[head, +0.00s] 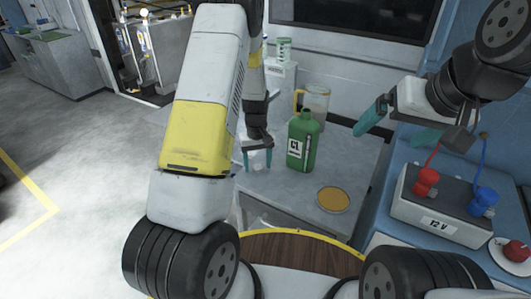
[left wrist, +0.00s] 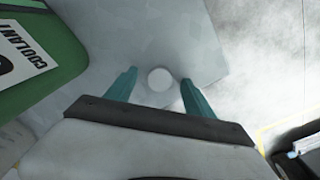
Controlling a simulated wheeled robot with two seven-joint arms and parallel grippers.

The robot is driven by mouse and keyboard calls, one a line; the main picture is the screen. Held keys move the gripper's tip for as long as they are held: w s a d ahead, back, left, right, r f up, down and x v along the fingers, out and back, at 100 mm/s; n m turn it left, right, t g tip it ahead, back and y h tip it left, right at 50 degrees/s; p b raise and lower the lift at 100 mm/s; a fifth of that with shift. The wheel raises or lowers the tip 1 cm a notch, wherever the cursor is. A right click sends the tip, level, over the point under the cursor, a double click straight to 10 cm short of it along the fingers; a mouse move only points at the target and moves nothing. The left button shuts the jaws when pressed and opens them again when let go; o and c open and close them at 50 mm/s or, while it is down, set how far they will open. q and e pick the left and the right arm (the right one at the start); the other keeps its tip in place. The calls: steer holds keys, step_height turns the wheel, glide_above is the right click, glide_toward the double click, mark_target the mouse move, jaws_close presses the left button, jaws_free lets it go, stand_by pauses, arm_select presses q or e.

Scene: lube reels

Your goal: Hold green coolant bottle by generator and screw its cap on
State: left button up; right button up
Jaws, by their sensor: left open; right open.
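The green coolant bottle (head: 302,145) stands upright on a grey table (head: 290,205); part of its label shows at the left of the left wrist view (left wrist: 35,50). A small white round thing, probably the cap (left wrist: 160,79), lies on the grey surface. My left gripper (head: 257,165) is open just left of the bottle, pointing down, with the white thing between its fingertips (left wrist: 158,85) in the left wrist view. My right gripper (head: 398,128) is open and empty, to the right of the bottle and apart from it. I cannot make out a generator for certain.
A clear jug with a yellowish handle (head: 317,98) stands behind the bottle. A flat orange disc (head: 333,199) lies in front of it. A grey 12 V box (head: 440,205) with red and blue clamps stands at the right, near a plate with a red item (head: 518,250).

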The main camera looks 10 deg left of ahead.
mark_target(260, 168)
arm_select(q)
steer(key=c, duration=1.3)
steer(key=shift+c, duration=0.2)
steer(key=shift+r, duration=0.1)
steer(key=shift+r, duration=0.5)
step_height(260, 168, up, 2)
steer(key=shift+r, duration=0.1)
jaws_close()
steer(key=shift+s+d+r, duration=0.2)
steer(key=shift+s+d, duration=0.3)
steer(key=shift+d, duration=0.1)
steer(key=s+d, duration=0.3)
steer(key=s+d+r, duration=0.1)
steer(key=s+d, duration=0.2)
steer(key=d, duration=0.1)
steer(key=s+d, duration=0.3)
steer(key=d, duration=0.1)
steer(key=shift+s+r, duration=0.15)
steer(key=shift+s, duration=0.15)
